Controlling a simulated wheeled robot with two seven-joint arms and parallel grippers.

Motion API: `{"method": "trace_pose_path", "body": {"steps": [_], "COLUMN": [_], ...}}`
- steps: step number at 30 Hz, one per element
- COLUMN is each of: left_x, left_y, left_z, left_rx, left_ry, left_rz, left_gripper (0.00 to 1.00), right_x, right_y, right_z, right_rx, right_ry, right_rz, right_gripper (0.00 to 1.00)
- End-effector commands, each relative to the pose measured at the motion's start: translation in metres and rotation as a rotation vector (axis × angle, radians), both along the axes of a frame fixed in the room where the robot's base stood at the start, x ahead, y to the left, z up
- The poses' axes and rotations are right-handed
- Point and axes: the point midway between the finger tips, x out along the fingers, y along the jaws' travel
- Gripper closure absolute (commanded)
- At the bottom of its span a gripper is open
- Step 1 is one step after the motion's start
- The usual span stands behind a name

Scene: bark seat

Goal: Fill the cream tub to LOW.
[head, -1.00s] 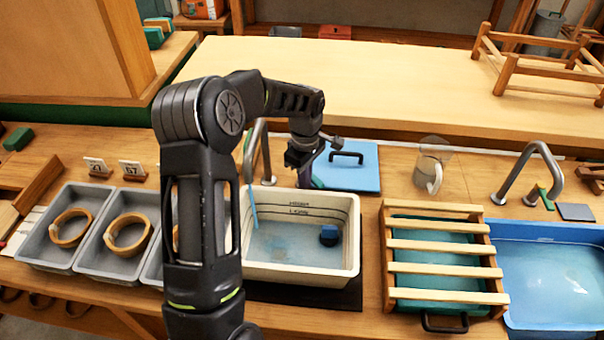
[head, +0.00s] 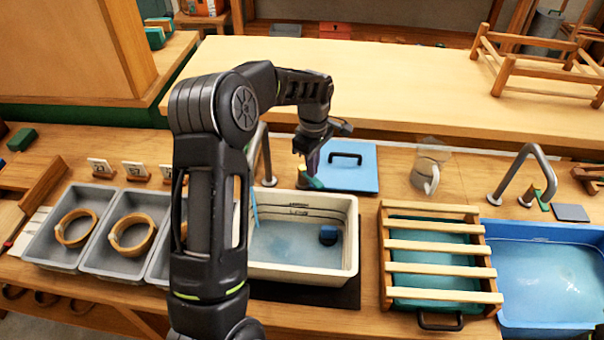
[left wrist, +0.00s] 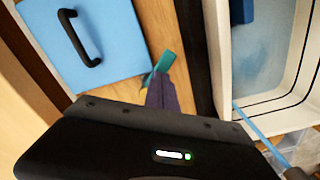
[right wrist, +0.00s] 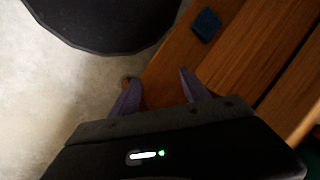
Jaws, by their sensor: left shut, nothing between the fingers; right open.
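The cream tub (head: 353,240) holds pale blue water and has dark level lines on its inner back wall, with the word LOW readable. The water surface looks below that word. A thin blue stream (head: 254,208) runs from the grey tap (head: 266,155) into the tub; it also shows in the left wrist view (left wrist: 262,138). My left gripper (head: 309,172) is shut and empty behind the tub, at the green lever (left wrist: 165,64). Its fingertips overlap the lever's end; contact is unclear. My right gripper (right wrist: 153,92) is open and empty, away from the tub.
A dark blue object (head: 328,235) sits in the tub. A blue board with a black handle (head: 350,180) lies behind it. A slatted wooden rack (head: 440,245) and a blue basin (head: 550,280) stand right; grey trays (head: 100,265) with wooden rings stand left.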

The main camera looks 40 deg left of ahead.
Motion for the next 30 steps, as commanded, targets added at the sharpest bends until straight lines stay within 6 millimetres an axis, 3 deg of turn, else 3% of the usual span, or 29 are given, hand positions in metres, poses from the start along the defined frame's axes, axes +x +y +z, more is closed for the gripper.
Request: {"method": "trace_pose_path", "body": {"steps": [6,10,22,30], "left_x": [0.032,0.043,0.045,0.044], "left_y": [-0.010,-0.014,-0.014,-0.014], "left_z": [0.001,0.001,-0.002,-0.027], "left_rx": [0.000,0.000,0.000,0.000], "left_ry": [0.001,0.001,0.001,0.002], "left_rz": [0.000,0.000,0.000,0.000], "left_gripper": [1.00,1.00,1.00,1.00], "right_x": [0.000,0.000,0.000,0.000], "right_y": [0.000,0.000,0.000,0.000], "right_z": [0.011,0.013,0.011,-0.007], "right_rx": [0.000,0.000,0.000,0.000], "right_ry": [0.000,0.000,0.000,0.000], "right_rz": [0.000,0.000,0.000,0.000], "right_gripper": [0.46,0.46,0.46,0.46]}}
